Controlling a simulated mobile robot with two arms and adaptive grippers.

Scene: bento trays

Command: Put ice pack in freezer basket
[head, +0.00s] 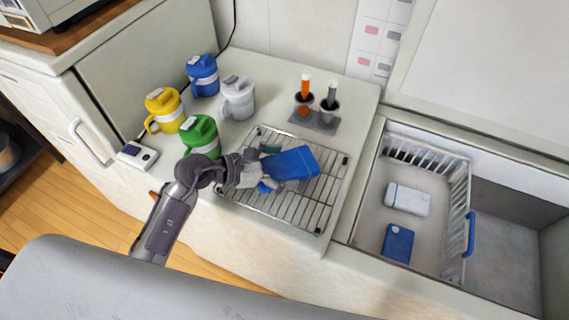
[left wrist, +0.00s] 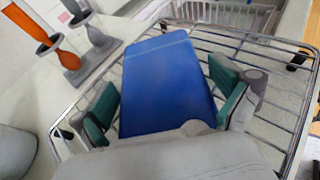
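A blue ice pack (head: 293,163) is at the wire rack (head: 318,215) on the counter. My left gripper (head: 279,167) reaches over the rack from the left, with its fingers on either side of the pack. In the left wrist view the blue pack (left wrist: 168,85) lies between the two teal finger pads, with what look like narrow gaps at its sides. The gripper's palm hides its near end. The white freezer basket (head: 449,274) sits in the open freezer at the right. It holds a white pack (head: 407,199) and a blue pack (head: 397,243). My right gripper is out of view.
Blue (head: 204,76), yellow (head: 164,110), white (head: 238,98) and green (head: 200,134) lidded mugs stand left of the rack. A holder (head: 314,121) with orange and grey handled tools stands behind it. The freezer's raised rim (head: 353,200) separates rack from basket. The basket has free room around its packs.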

